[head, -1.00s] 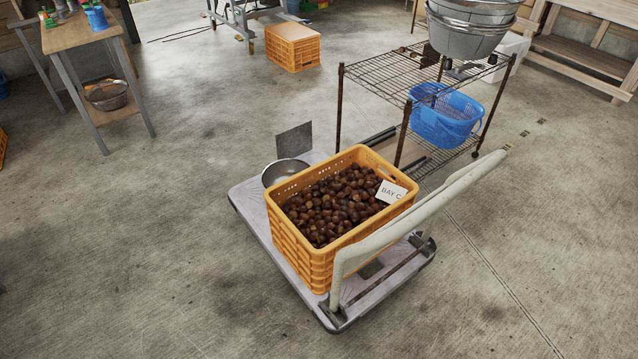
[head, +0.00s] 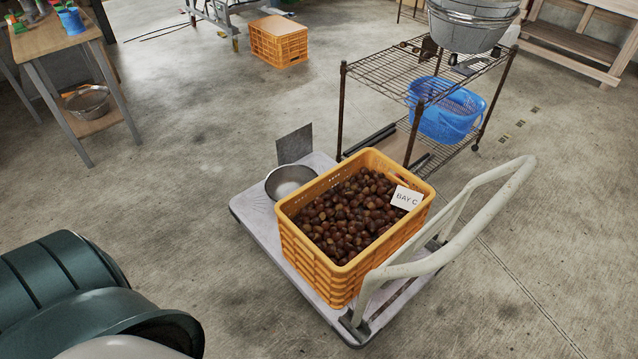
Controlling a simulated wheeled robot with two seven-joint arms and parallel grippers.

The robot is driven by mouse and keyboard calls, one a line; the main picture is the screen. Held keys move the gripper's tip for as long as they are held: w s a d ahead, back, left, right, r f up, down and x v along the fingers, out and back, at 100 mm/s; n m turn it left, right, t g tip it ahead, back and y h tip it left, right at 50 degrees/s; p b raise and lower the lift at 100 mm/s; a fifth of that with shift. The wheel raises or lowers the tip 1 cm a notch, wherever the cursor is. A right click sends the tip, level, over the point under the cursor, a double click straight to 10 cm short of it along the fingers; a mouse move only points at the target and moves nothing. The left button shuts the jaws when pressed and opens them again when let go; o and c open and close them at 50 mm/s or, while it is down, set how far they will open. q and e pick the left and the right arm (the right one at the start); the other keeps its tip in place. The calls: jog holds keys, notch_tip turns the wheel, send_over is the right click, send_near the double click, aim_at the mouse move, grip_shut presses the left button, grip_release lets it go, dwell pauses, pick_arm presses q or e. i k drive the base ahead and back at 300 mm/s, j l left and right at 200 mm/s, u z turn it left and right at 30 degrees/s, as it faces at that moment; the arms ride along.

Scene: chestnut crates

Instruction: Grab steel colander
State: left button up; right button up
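A round steel bowl-shaped vessel (head: 290,182) sits on the flat cart behind the chestnut crate, its near right side partly hidden by the crate. A second steel vessel (head: 87,102) stands on the lower shelf of the wooden table at the far left. Both look open and empty. I cannot make out holes in either one, so I cannot tell which is the colander. Neither of my grippers is in view, and nothing touches either vessel.
An orange crate (head: 293,242) of chestnuts with a "BAY C" card sits on the cart (head: 252,212), its pale handle (head: 455,245) at right. A wire rack (head: 371,71) holds a blue basket (head: 447,112) and grey tubs (head: 467,30). Open concrete floor lies left of the cart.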

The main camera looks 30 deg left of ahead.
aim_at(286, 177)
jog(key=j+z, duration=0.15)
jog(key=j, duration=0.75)
jog(key=j+z, duration=0.1)
jog(key=j, duration=0.75)
jog(key=k+j+z, duration=0.15)
jog(key=j, duration=0.75)
